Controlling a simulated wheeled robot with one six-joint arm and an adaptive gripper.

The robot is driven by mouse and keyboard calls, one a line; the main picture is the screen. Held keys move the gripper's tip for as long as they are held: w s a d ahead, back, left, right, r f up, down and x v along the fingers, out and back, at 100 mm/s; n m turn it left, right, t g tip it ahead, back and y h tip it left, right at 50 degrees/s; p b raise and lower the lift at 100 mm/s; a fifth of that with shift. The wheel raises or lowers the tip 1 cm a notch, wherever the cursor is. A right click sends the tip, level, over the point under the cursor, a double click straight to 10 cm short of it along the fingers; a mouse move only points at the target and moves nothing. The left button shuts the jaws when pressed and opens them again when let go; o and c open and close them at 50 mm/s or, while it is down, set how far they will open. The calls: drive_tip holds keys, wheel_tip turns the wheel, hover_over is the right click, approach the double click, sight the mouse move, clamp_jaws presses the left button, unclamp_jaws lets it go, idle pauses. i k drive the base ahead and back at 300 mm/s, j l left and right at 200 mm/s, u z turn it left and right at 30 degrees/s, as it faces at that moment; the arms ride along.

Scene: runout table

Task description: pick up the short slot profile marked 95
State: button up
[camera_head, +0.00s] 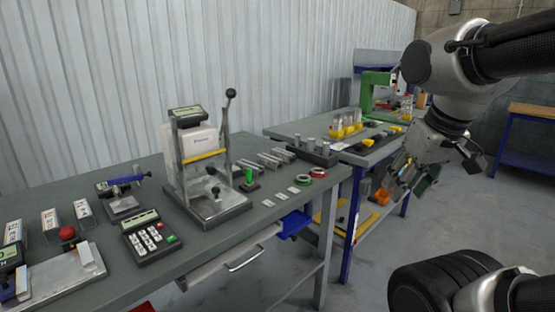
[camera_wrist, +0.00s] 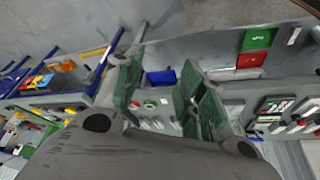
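Several short grey metal profiles (camera_head: 276,158) lie side by side near the far right end of the grey bench (camera_head: 120,195) in the head view. Small white tags (camera_head: 281,196) lie in front of them. No number 95 can be read on any of them, so I cannot tell which is the marked one. My gripper (camera_head: 408,182) hangs in the air to the right of this bench, apart from the profiles. In the wrist view my gripper (camera_wrist: 160,82) has its two green-padded fingers spread with nothing held between them.
A green and a red ring (camera_head: 317,173), a keypad box (camera_head: 150,237) and a blue-handled clamp (camera_head: 122,190) share the bench. A second bench (camera_head: 290,130) with yellow-based parts stands beyond. Open floor lies right.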

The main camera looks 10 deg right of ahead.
sight(275, 164)
drive_tip(key=i+l+u, duration=0.15)
drive_tip(key=i+l, duration=0.45)
drive_tip(key=i+l+u, duration=0.1)
drive_tip(key=i+l, duration=0.5)
drive_tip(key=l, duration=0.25)
